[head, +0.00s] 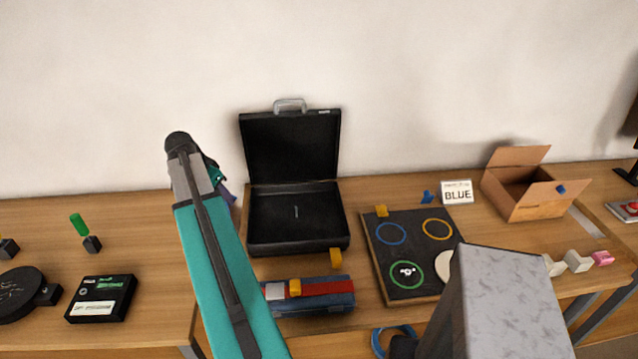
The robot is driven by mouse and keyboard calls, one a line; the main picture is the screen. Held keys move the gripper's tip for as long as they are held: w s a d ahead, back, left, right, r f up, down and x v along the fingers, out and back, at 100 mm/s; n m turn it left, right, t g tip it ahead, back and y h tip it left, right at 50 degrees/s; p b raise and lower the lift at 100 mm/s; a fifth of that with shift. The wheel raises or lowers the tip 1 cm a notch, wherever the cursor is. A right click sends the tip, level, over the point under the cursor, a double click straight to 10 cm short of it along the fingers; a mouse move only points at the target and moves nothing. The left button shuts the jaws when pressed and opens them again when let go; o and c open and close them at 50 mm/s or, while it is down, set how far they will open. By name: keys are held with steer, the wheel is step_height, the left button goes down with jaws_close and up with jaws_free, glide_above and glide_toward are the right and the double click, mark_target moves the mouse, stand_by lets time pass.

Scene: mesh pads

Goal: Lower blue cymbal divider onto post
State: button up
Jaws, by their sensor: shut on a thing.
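A blue ring (377,343) shows at the bottom edge, in front of the table, cut off by the frame. A dark part overlaps its right side. I cannot tell whether this ring is the cymbal divider or what the dark part is. My gripper's fingers cannot be made out, so its hold is hidden. An open black case (268,238) stands on the table with its lid up. A small pale upright mark (296,212) shows inside it; I cannot tell whether it is the post.
A dark board (385,275) carries blue, orange and green rings. A long teal part (222,270) and a grey marbled block (510,305) block the near view. A blue roll (318,306) lies before the case.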

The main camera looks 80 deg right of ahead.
steer(key=s+d+m+g+y+p, duration=0.1)
steer(key=s+d+m, duration=0.2)
steer(key=s, duration=0.6)
steer(key=s+d+m+y+p, duration=0.1)
steer(key=s+d+m, duration=0.3)
steer(key=s, duration=0.5)
steer(key=s+d+f+m+g+p, duration=0.1)
steer(key=s+d+m+p, duration=0.1)
steer(key=s+d, duration=0.4)
steer(key=s+m, duration=0.1)
steer(key=s, duration=0.3)
steer(key=shift+d+g+y, duration=0.2)
steer(key=shift+g+y, duration=0.1)
steer(key=shift+y, duration=0.1)
steer(key=shift+w+f, duration=0.1)
steer(key=shift+f, duration=0.05)
steer(key=shift+f+b, duration=2.5)
steer(key=shift+f, duration=1.1)
steer(key=shift+f, duration=0.15)
steer(key=o, duration=1.1)
steer(key=shift+w, duration=0.1)
